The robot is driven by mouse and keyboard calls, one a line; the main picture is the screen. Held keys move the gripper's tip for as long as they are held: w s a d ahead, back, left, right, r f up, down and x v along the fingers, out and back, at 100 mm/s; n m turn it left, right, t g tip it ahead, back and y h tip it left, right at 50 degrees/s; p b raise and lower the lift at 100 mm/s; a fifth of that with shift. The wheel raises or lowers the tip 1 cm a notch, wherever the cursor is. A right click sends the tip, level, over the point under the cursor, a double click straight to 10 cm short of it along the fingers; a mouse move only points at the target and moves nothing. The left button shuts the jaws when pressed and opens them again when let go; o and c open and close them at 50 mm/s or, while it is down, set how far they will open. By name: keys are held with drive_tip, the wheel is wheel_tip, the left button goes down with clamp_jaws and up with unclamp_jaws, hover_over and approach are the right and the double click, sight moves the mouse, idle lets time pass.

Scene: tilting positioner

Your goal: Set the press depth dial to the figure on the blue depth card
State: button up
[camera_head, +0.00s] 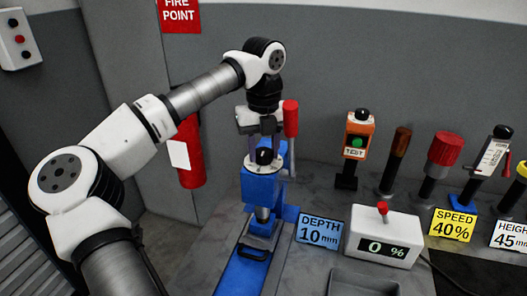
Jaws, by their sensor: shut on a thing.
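The blue press (257,188) stands at the middle of the bench, with a red-handled lever (290,118) on its right side. The press depth dial (264,157) is a black knob on a pale disc on top of the press. My gripper (263,147) points down over the dial, its fingers shut on the black knob. The dial's scale is too small to read. The blue depth card (319,231) stands to the right of the press and reads "DEPTH 10 mm".
A white box (382,238) with a red-topped stick and a "0 %" display sits right of the card. A yellow "SPEED 40%" card (452,225) and a white "HEIGHT 45" card (511,237) stand further right. An orange TEST button post (358,140) and several upright tools line the back.

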sight(264, 152)
drive_tip(key=n+b, duration=0.3)
drive_tip(key=n, duration=0.2)
drive_tip(key=shift+f+b, duration=0.15)
drive_tip(key=shift+b, duration=0.2)
drive_tip(key=n+b, duration=0.2)
drive_tip(key=n, duration=0.3)
drive_tip(key=shift+r+n, duration=0.2)
drive_tip(key=shift+n, duration=0.1)
drive_tip(key=o, duration=1)
drive_tip(key=shift+r+p, duration=1.7)
drive_tip(key=shift+r, duration=5.2)
drive_tip(key=shift+f, duration=0.1)
